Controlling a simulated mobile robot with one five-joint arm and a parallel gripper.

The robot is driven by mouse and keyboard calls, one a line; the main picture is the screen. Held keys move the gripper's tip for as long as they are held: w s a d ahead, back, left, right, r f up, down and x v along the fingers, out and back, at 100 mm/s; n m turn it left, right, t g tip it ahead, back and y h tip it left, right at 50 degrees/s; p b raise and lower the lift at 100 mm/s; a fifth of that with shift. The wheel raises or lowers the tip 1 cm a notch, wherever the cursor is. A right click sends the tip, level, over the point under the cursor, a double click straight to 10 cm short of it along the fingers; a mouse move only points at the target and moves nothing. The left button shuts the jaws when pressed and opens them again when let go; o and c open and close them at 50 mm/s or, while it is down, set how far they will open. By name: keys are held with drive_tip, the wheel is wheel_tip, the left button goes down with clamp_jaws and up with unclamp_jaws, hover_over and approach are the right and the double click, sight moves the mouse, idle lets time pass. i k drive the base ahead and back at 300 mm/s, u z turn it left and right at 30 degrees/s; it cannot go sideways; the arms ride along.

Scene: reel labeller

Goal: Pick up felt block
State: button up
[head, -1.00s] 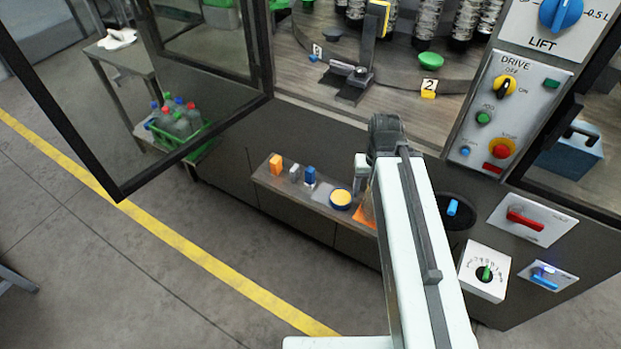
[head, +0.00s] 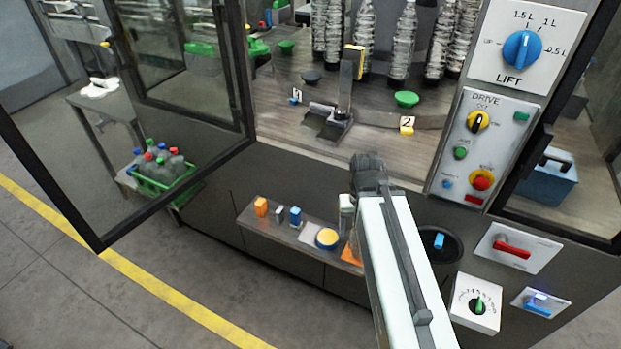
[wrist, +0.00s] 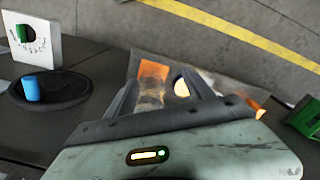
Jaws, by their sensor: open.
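I cannot tell for sure which is the felt block. My gripper (wrist: 162,80) is open above the shelf's right end, with nothing held between its fingers. In the wrist view, an orange patch (wrist: 152,70) with a blurred translucent object shows between the fingers. In the head view my arm partly hides that end.
A round yellow item (head: 327,238) lies on the shelf between the blocks and the orange patch. A dark round dish with a blue piece (head: 439,241) is to the right. The open glass door (head: 100,245) stands at left. The control panel (head: 475,150) is at right.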

sight(296, 212)
drive_tip(key=u, duration=2.7)
drive_tip(key=k, duration=0.95)
drive_tip(key=z, duration=0.7)
drive_tip(key=i, duration=1.3)
drive_tip(key=u, duration=0.05)
